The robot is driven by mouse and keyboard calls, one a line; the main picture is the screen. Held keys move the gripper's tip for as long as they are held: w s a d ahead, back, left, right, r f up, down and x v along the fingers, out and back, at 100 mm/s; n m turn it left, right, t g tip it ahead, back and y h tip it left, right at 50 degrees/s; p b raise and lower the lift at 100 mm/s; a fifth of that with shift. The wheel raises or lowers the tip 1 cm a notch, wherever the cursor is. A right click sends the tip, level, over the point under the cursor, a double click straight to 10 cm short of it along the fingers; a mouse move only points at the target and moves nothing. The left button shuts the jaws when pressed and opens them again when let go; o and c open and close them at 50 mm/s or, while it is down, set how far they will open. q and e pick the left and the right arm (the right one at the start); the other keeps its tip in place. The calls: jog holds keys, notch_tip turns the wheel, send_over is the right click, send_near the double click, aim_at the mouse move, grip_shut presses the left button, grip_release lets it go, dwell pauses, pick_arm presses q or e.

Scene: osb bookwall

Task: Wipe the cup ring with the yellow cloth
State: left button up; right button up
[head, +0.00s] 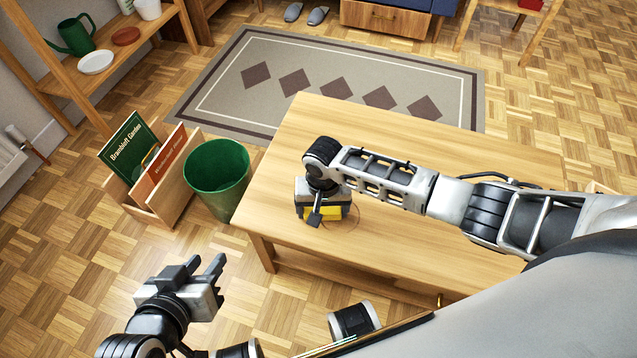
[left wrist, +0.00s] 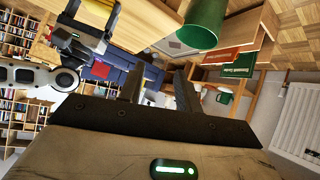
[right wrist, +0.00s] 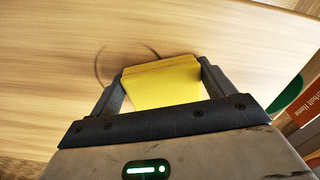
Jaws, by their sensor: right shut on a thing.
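The yellow cloth (head: 322,213) is a folded pad at the near left part of the wooden table. It also shows between the fingers in the right wrist view (right wrist: 162,84). My right gripper (head: 316,216) is shut on it, pointing down at the tabletop. The cup ring (right wrist: 98,66) shows in the right wrist view as a thin dark arc just beyond the cloth. The cloth and gripper hide part of it. In the head view a faint piece of the ring (head: 357,219) shows right of the cloth. My left gripper (head: 207,267) is open and empty, off the table over the floor.
The wooden table (head: 420,135) is otherwise bare in view. A green bin (head: 217,180) stands by its left edge, with a wooden book holder (head: 150,205) beside it. A shelf (head: 75,82) with a green watering can is at upper left. A rug (head: 225,85) lies behind.

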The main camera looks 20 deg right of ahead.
aim_at(324, 210)
jog(key=shift+d+r, duration=0.1)
jog(key=shift+r, duration=0.15)
jog(key=shift+s+r+p, duration=0.1)
jog(key=shift+r+p, duration=0.55)
jog(key=shift+r, duration=0.15)
jog(key=shift+r+p, duration=0.3)
jog(key=shift+p, duration=0.1)
jog(key=shift+r+p, duration=0.85)
jog(key=shift+p, duration=0.15)
jog(key=shift+r+p, duration=0.65)
jog(key=shift+p, duration=0.15)
jog(key=shift+r+p, duration=0.55)
jog(key=shift+p, duration=0.1)
jog(key=shift+r+p, duration=0.35)
jog(key=shift+p, duration=0.05)
jog(key=shift+r+p, duration=0.25)
jog(key=shift+p, duration=0.05)
pick_arm(q)
notch_tip(324, 210, up, 12)
jog(key=a+t+y, duration=0.1)
jog(key=a+t, duration=0.1)
jog(key=a, duration=0.1)
jog(key=shift+s+n, duration=0.4)
